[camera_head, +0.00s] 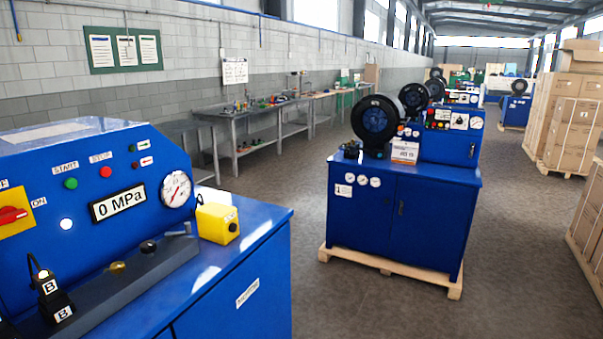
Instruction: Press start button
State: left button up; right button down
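The green start button (71,183) sits on the sloped blue control panel (130,152) of the near machine at the left, under a START label. The red stop button (106,172) is to its right, under a STOP label. Below them is a display (118,203) reading 0 MPa, and a bright white round light (67,224). A red rotary switch (12,215) on a yellow plate is at the left edge, with ON beside it. Neither of my grippers is in view, and nothing covers the start button.
A pressure gauge (176,188) and a yellow box (217,223) with a black knob are at the right of the panel. Black parts marked B (49,287) stand below the panel. A second blue machine (402,215) stands on a pallet beyond open floor; cartons (575,120) are at right.

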aim_at(70, 183)
jog(key=u, duration=1.65)
